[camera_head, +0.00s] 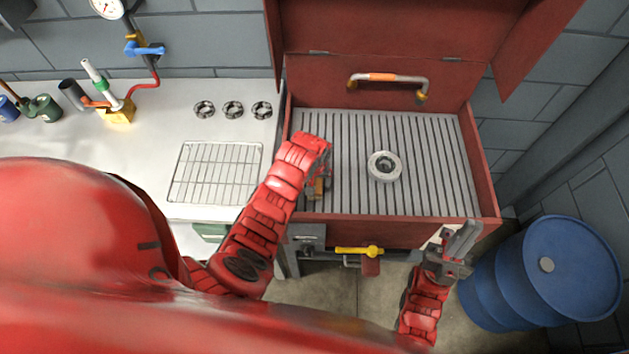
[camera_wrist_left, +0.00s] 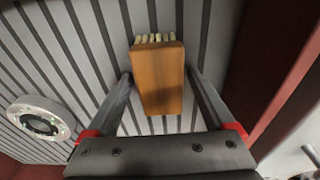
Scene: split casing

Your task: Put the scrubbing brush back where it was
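The scrubbing brush (camera_wrist_left: 159,80) is a brown wooden block with pale bristles at its far end, in the left wrist view. It sits between the two fingers of my left gripper (camera_wrist_left: 158,72), which appear to touch its sides. In the head view, my left gripper (camera_head: 322,180) is over the left part of the slatted grey bed in the red casing (camera_head: 481,160). The brush (camera_head: 318,188) shows there only as a small brown patch. Whether it touches the slats is unclear. My right gripper (camera_head: 460,246) is empty, with its fingers apart, outside the casing's front right corner.
A round pale metal piece (camera_head: 384,166) lies on the slats right of my left gripper. The casing's lid with a handle (camera_head: 388,78) stands raised behind. A wire rack (camera_head: 215,172) lies on the left counter. A blue barrel (camera_head: 548,264) stands at right.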

